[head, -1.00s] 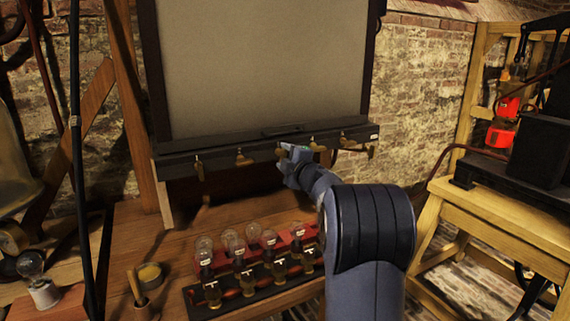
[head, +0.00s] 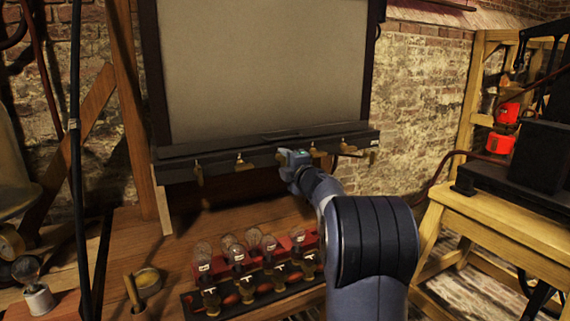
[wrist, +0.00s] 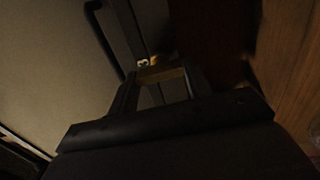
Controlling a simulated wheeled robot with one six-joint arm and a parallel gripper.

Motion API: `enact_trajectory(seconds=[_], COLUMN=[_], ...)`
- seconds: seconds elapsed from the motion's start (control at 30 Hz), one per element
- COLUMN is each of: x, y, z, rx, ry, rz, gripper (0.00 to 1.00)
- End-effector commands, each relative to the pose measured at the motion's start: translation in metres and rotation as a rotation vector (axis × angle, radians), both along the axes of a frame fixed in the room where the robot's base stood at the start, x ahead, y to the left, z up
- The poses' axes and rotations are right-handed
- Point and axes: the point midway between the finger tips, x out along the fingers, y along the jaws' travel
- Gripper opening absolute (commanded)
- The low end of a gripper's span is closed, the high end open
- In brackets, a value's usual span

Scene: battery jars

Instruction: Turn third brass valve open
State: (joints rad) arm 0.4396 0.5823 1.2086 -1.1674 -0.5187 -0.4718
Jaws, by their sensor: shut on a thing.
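A row of brass valves hangs along the dark rail (head: 215,150) under the large pale panel. The first valve (head: 198,172) and second valve (head: 240,162) show left of my gripper (head: 284,160). Two more valves, one (head: 318,153) and another (head: 350,149), show to its right. My gripper is at the third valve, which it hides in the head view. In the wrist view, the third brass valve (wrist: 160,75) sits between the fingers of my gripper (wrist: 160,90), which is shut on it. The wrist view is dark, so the handle's exact angle is hard to tell.
Below the rail, a rack of bulbs and brass fittings (head: 250,285) stands on the wooden bench (head: 180,250). A small brass cup (head: 147,278) is to its left. A yellow wooden stand (head: 460,215) with dark equipment is at the right.

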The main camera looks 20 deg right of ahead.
Motion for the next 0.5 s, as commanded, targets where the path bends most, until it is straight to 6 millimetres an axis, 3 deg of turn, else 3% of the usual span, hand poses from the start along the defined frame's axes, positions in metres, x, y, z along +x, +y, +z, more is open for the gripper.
enact_trajectory(seconds=[0.3, 0.5], x=[0.0001, -0.0002], y=[0.0001, 0.0], z=[-0.0006, -0.0004], rx=[-0.001, 0.0], ry=[0.001, 0.001], rz=[0.0, 0.0], gripper=[0.69, 0.69])
